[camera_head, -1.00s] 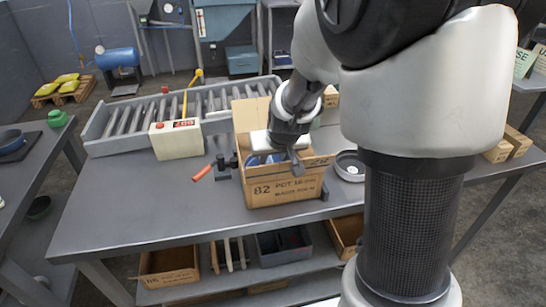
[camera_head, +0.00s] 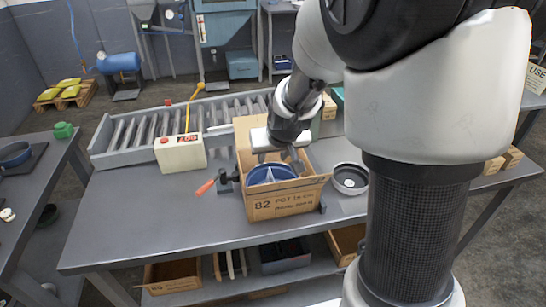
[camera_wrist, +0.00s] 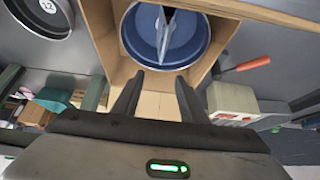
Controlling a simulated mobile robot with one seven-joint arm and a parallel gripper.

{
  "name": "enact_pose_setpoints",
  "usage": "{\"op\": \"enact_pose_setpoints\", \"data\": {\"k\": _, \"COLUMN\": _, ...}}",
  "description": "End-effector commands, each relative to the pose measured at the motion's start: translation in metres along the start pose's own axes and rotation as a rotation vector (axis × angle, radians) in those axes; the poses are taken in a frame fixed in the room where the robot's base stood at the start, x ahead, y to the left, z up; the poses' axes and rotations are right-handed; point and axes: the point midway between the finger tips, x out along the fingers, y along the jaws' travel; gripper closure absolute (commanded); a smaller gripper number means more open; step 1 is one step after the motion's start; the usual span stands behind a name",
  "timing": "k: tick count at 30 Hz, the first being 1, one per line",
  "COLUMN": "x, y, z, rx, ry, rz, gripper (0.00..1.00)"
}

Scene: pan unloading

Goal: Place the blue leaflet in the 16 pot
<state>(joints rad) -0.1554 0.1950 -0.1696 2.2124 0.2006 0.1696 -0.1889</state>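A cardboard box (camera_head: 286,202) marked "82" and "POT 16" stands open on the table. A blue round pot (camera_head: 285,172) sits inside it, seen from above in the wrist view (camera_wrist: 130,25). A thin pale blue sheet, apparently the leaflet (camera_wrist: 180,38), stands on edge inside the pot; its tip also shows in the head view (camera_head: 270,174). My gripper (camera_head: 279,156) is above the box, at its back part. In the wrist view its two fingers (camera_wrist: 156,82) are spread with nothing between them, apart from the leaflet. The leaflet's lower edge is hard to make out.
A scale with a red display (camera_head: 180,153) and a roller conveyor (camera_head: 135,130) stand behind left. The table's front left is clear.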

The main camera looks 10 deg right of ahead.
Motion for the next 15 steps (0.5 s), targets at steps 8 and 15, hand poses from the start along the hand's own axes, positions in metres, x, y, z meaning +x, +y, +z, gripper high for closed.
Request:
{"op": "enact_pose_setpoints", "data": {"k": 8, "x": -0.006, "y": 0.000, "z": -0.004, "rx": -0.001, "ry": 0.000, "rz": 0.000, "gripper": 0.61}}
{"op": "enact_pose_setpoints", "data": {"k": 15, "x": -0.016, "y": -0.001, "z": -0.006, "rx": 0.001, "ry": 0.002, "rz": -0.006, "gripper": 0.61}}
